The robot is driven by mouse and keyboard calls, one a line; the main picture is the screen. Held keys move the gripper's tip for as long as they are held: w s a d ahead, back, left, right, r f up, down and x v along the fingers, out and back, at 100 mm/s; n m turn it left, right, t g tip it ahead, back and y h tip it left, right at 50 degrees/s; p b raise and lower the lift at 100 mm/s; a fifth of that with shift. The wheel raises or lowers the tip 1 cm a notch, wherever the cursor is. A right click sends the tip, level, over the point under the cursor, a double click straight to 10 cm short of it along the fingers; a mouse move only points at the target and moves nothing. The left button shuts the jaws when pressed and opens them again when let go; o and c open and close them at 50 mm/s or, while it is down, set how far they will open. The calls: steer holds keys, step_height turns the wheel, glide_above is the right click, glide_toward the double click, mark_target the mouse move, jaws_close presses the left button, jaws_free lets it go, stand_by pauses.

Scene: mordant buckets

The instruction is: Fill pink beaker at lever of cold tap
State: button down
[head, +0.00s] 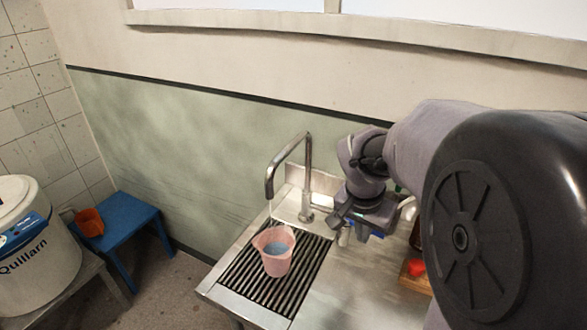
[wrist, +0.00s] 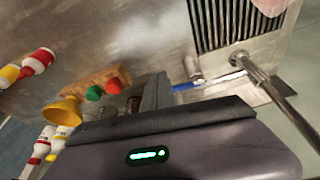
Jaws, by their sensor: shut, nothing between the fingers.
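The pink beaker (head: 277,262) stands upright on the slatted drain under the spout of the metal tap (head: 308,165). A thin stream falls from the spout into it, and bluish water shows inside. The beaker's edge also shows in the wrist view (wrist: 270,5). My gripper (head: 345,222) is shut and empty, to the right of the tap's foot and above the metal counter. In the wrist view its fingers (wrist: 160,88) are close to a blue lever (wrist: 185,87) beside a short metal fitting (wrist: 193,68). I cannot tell whether they touch the lever.
A wooden block (wrist: 85,88) with red and green knobs lies on the counter, near a yellow funnel (wrist: 62,112) and several bottles. At left are a blue stool (head: 135,218) with an orange container (head: 89,223) and a white tub (head: 35,250). The counter's front is clear.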

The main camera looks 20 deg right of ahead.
steer(key=w+d+f+b, duration=0.1)
steer(key=w+d+f, duration=0.1)
steer(key=d+f, duration=0.1)
steer(key=shift+w+d+f+b, duration=0.35)
steer(key=shift+w+d+b, duration=0.05)
steer(key=shift+d, duration=0.15)
steer(key=shift+w+d, duration=0.4)
steer(key=shift+d, duration=0.35)
steer(key=shift+r+p, duration=0.15)
steer(key=shift+p, duration=0.15)
